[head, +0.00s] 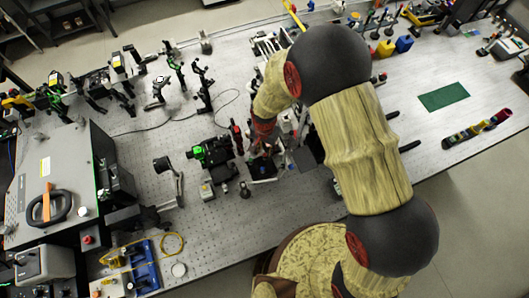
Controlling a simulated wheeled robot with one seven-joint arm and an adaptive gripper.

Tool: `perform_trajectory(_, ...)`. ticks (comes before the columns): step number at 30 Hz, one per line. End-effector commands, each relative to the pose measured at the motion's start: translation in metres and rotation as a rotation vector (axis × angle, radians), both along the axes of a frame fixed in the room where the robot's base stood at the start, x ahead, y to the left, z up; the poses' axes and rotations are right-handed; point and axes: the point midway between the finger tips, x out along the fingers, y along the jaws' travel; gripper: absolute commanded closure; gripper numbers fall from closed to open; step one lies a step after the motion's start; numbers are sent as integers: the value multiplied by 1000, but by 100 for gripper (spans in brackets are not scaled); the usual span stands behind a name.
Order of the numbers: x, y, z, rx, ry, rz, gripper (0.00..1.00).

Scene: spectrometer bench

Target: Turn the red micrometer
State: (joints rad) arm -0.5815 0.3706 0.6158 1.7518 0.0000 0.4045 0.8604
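My arm reaches from the lower right over the bench, and its end comes down near the bench's middle. My gripper (263,148) is small and dark here, and its fingers cannot be made out. A narrow dark-red part (237,138) stands upright just left of my gripper. It may be the red micrometer, but it is too small to be sure. I cannot tell whether my gripper touches anything. A black mount with a bright green face (199,152) sits left of the red part. My arm hides the bench right behind it.
The perforated metal bench (215,235) is clear in front. A post-mounted part (168,176) stands to the left, and a big grey box (50,180) with an orange handle beyond it. Several optics mounts line the back. A green mat (443,96) lies at right.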

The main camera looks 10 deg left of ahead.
Motion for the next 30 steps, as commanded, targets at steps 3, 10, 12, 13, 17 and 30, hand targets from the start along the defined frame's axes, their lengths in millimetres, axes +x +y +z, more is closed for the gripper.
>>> perform_trajectory(3,-1,-1,-19,-1,2,0,68)
perform_trajectory(10,0,0,-41,0,0,0,68)
perform_trajectory(12,0,0,-44,0,0,0,68)
perform_trajectory(13,0,0,-44,0,0,0,68)
perform_trajectory(17,1,0,-45,1,-1,0,68)
perform_trajectory(30,0,0,-45,1,-1,0,86)
